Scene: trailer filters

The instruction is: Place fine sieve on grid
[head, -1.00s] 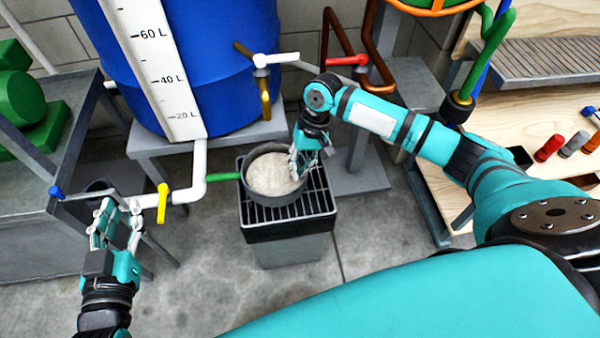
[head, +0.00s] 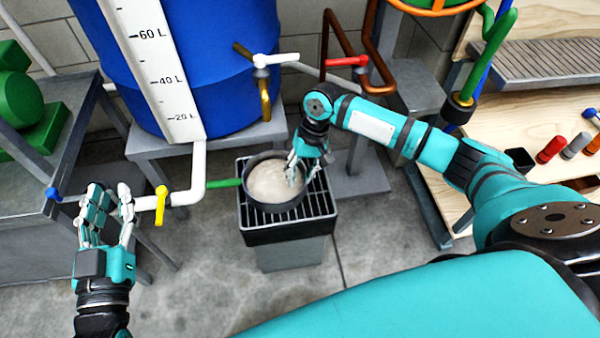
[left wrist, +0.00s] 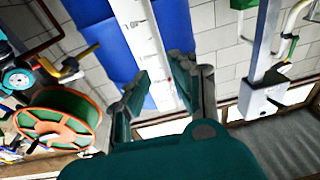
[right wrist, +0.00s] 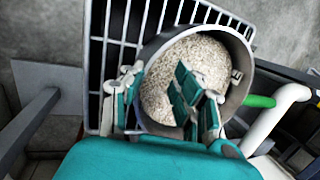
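The fine sieve (head: 270,183) is a round grey pan with a green handle and a pale, grainy inside. It appears to rest level on the black grid (head: 322,200) of the floor stand. In the right wrist view the sieve (right wrist: 185,65) lies over the grid bars (right wrist: 97,55). My right gripper (head: 304,172) is at its right rim, with spread fingers on either side of the wall; the right wrist view shows them (right wrist: 155,105) apart. My left gripper (head: 105,205) is open and empty by the pipe at left; its parted fingers (left wrist: 165,92) show in its wrist view.
A blue tank (head: 235,85) with a litre scale stands behind the grid. A white pipe with a yellow-handled valve (head: 161,205) runs left of it. A brass tap (head: 265,95) hangs above the sieve. The floor in front is clear.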

